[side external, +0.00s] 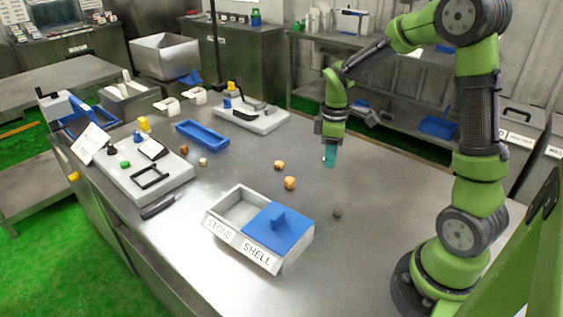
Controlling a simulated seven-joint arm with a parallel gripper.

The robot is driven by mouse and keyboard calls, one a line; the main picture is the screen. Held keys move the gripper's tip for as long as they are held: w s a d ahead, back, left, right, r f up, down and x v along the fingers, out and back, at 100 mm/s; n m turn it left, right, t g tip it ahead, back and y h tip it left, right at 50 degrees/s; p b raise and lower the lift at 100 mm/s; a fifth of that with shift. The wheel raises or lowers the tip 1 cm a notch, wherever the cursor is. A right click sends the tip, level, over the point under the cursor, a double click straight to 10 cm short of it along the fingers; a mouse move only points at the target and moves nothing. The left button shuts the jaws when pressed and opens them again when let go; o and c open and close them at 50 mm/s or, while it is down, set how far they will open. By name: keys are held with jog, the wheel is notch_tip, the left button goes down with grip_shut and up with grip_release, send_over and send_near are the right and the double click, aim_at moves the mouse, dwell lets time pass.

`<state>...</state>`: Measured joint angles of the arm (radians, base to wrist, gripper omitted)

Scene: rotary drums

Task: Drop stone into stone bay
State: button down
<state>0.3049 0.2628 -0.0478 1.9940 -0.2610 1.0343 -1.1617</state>
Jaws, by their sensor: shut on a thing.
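My gripper (330,157) is in the air above the table, behind and to the right of the two-bay box. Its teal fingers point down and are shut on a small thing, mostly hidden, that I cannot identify. The stone bay (220,229) is the left compartment of the grey box, labelled STONE; its top is open and its visible inside looks empty. The right compartment, labelled SHELL (257,255), is covered by a blue lid (278,228) with a raised handle. A small dark grey lump (337,212), stone-like, lies on the table right of the box.
Two tan lumps (290,183) (279,165) lie behind the box. A brown lump (185,149) and a pale one (203,161) lie near a blue tray (202,134). A grey device with a black handle (152,178) stands left. The table (380,185) is clear to the right.

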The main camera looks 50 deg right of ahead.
jog(key=w+a+n, duration=0.2)
jog(key=w+a, duration=0.3)
jog(key=a, duration=0.6)
jog(key=m, duration=0.2)
send_near(249, 215)
jog(key=shift+f, duration=1.2)
jog(key=c, duration=0.8)
grip_release()
notch_tip(249, 215, up, 17)
jog(key=shift+f, duration=0.1)
